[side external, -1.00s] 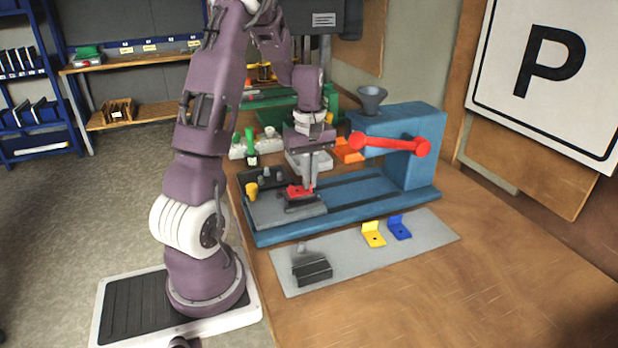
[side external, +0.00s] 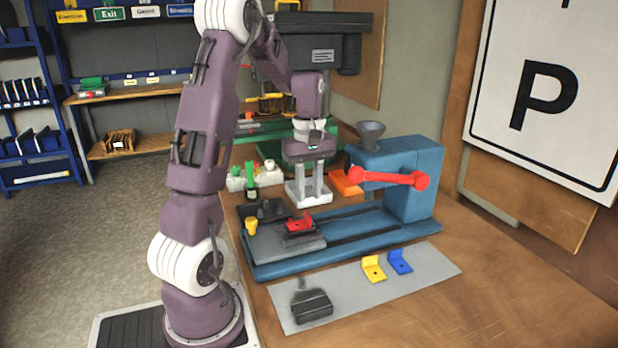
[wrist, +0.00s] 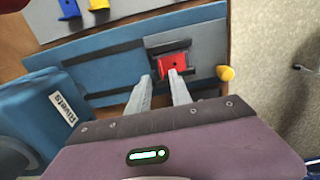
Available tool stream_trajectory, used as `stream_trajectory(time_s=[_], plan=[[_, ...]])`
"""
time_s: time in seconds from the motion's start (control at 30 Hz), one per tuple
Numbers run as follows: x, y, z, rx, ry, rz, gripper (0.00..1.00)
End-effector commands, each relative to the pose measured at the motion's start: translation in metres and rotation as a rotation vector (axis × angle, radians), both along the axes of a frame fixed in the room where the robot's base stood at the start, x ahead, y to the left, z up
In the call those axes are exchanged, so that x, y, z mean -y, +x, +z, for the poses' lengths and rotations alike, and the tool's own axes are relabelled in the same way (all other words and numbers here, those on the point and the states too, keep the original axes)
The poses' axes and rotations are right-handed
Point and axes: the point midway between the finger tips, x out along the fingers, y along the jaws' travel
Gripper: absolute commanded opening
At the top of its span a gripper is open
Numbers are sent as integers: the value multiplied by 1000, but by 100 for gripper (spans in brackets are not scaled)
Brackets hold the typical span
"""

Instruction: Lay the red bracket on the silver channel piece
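The red bracket (side external: 299,224) rests on a grey channel piece (side external: 304,239), which sits on the grey plate at the left end of the blue machine bed. In the wrist view the red bracket (wrist: 174,64) lies within the outline of the dark grey channel piece (wrist: 168,43), just beyond my fingertips. My gripper (side external: 309,204) is above and apart from the bracket, fingers pointing down. Its two fingers (wrist: 161,84) are spread with nothing between them, so it is open and empty. The underside of the bracket is hidden.
A yellow bracket (side external: 373,269) and a blue bracket (side external: 400,262) lie on the grey mat (side external: 435,265), with a dark block (side external: 312,306). The red lever (side external: 390,178) juts out right of my gripper.

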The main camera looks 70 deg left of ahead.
Motion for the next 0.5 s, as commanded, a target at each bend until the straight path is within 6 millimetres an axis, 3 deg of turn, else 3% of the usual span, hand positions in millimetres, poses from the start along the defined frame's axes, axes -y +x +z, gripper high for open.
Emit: stream_trajectory(time_s=[0.13,0.33,0.37,0.43,0.5], plan=[[0,1,37,3,4,-1,25],[6,1,63,8,5,-25,25],[15,2,68,19,10,-60,25],[53,3,86,64,35,-214,25],[106,-4,103,127,77,-446,25]])
